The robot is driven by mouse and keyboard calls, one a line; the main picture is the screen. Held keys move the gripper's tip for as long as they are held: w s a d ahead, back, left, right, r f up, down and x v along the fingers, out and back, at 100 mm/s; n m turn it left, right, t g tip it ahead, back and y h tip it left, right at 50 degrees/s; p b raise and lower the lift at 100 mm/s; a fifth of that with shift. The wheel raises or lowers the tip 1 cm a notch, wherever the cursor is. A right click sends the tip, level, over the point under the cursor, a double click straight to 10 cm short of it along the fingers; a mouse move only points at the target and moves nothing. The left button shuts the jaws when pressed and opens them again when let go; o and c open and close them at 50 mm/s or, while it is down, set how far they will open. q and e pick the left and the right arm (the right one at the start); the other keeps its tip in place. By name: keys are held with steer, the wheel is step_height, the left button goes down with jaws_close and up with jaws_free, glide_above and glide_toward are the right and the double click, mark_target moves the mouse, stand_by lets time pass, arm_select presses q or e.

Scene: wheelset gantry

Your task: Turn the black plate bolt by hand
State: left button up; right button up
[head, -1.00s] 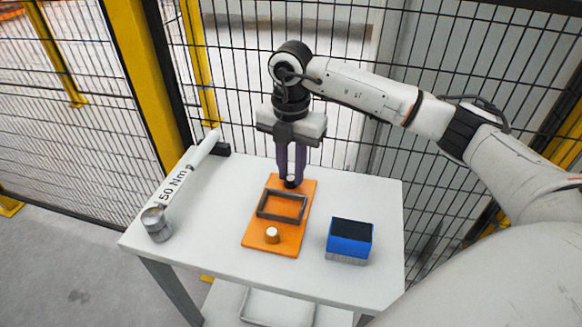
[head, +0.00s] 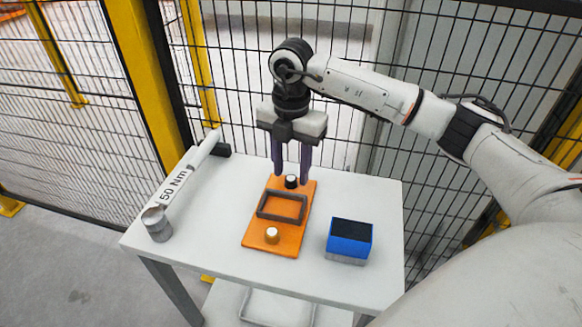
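An orange plate (head: 253,239) lies on the white table, with a dark rectangular frame (head: 262,206) on its middle. A bolt with a black base and a pale top (head: 291,181) stands at the plate's far end. A pale bolt (head: 272,235) with an orange-brown base stands at the near end. My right gripper (head: 291,175) points down over the far end, its two purple-grey fingers spread apart, one on each side of the black-based bolt. Gaps show between both fingers and the bolt, and nothing is held. My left gripper is not in view.
A white torque wrench (head: 188,178) marked 50 Nm lies along the table's left side. A metal cup-shaped part (head: 157,225) stands at its near end. Mesh fencing (head: 430,60) rises behind the table (head: 215,225).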

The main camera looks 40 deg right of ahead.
mark_target(291, 178)
step_height(291, 178, up, 10)
stand_by(0.4)
stand_by(0.4)
